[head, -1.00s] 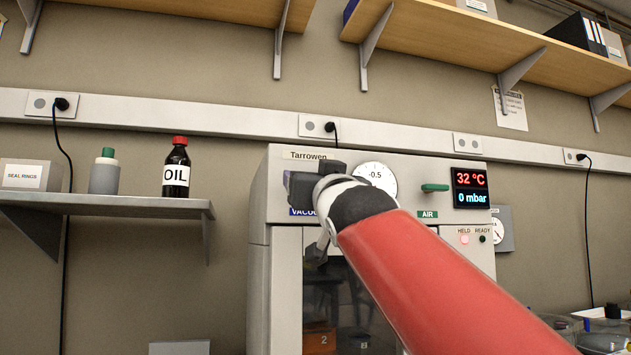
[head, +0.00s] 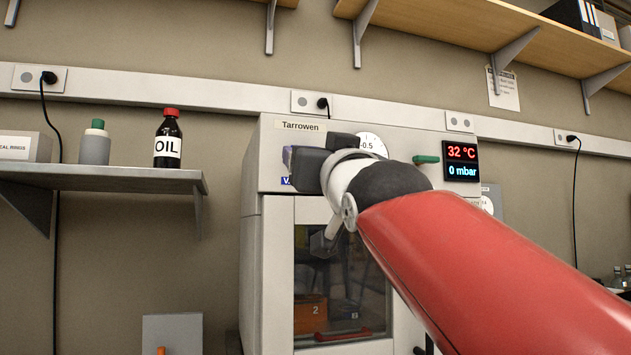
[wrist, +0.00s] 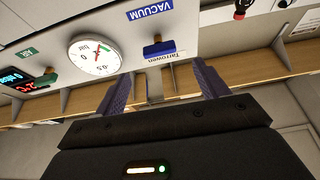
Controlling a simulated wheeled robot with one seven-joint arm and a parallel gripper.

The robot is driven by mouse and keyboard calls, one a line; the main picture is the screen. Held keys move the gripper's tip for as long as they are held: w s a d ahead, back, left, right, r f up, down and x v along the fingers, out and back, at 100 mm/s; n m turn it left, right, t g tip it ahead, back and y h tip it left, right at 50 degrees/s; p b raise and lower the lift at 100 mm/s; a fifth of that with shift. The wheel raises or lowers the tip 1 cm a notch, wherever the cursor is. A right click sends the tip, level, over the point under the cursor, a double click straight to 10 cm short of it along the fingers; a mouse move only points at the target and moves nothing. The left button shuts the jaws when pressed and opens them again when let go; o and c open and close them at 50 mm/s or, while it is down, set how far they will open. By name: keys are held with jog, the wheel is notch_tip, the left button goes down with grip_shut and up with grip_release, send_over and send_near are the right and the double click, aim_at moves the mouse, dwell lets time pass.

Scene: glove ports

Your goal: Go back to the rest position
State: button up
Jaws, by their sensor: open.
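My gripper (head: 289,160) is at the upper front of the Tarrowen cabinet (head: 262,165), seen at the end of my red arm. In the wrist view its two blue-purple fingers (wrist: 160,90) are spread apart with nothing between them. A blue vacuum handle (wrist: 159,48) lies beyond the fingertips, with a visible gap. The green air handle (head: 426,159) is to the right of my gripper. The round dial (head: 372,145) is partly hidden by my wrist in the head view.
The cabinet's window (head: 311,262) shows an orange box marked 2 inside. A grey shelf (head: 100,177) at the left carries an oil bottle (head: 168,140), a grey bottle and a seal-rings box. Wooden shelves (head: 450,40) hang above. The display (head: 462,162) reads 32 °C and 0 mbar.

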jog(key=s+d+f+m+g+h, duration=0.1)
jog(key=d+f+g+h, duration=0.25)
jog(key=f, duration=0.95)
jog(key=s+d+f+m+g+h, duration=0.1)
jog(key=d+f+g+h, duration=0.2)
jog(key=f, duration=1)
jog(key=s+d+f+g, duration=0.2)
jog(key=s+f, duration=0.3)
jog(key=f, duration=0.5)
jog(key=s+d+f+g, duration=0.2)
jog(key=s+f+g, duration=0.2)
jog(key=f, duration=0.5)
jog(key=s+d+f+m+g, duration=0.1)
jog(key=s+d+f+g, duration=0.2)
jog(key=s+f, duration=0.5)
notch_tip(320, 180, down, 3)
jog(key=shift+r, duration=0.15)
jog(key=shift+g, duration=0.25)
